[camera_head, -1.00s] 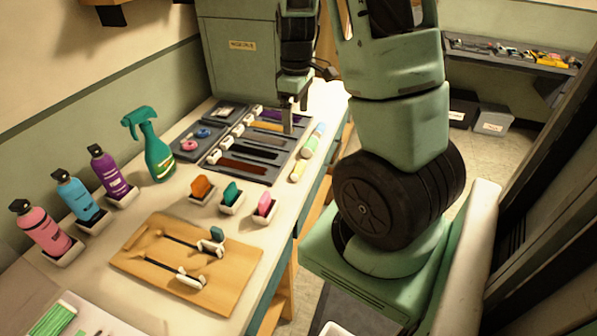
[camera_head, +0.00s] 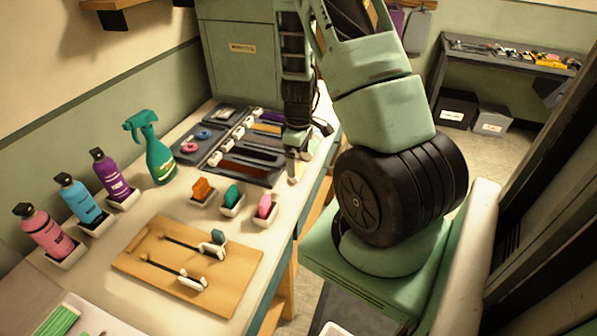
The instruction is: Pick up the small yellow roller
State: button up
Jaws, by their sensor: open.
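The small yellow roller (camera_head: 299,174) lies near the right edge of the counter, beside the dark tray, and shows mostly hidden behind my gripper. My gripper (camera_head: 292,172) points down at it, with its fingertips over or beside it; I cannot tell whether they touch it. My gripper is open and holds nothing that I can see.
The dark tray (camera_head: 232,168) with strips lies just left of my gripper. Orange, green and pink items in white holders stand nearer, beyond the wooden board (camera_head: 160,290). A green spray bottle (camera_head: 158,150) and several coloured bottles stand along the wall.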

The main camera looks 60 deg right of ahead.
aim_at(299, 169)
jog(key=shift+w+d+f+p, duration=0.15)
jog(key=shift+f+p, duration=0.2)
jog(key=shift+f, duration=1.7)
jog(key=c, duration=1)
jog(key=shift+c, duration=0.2)
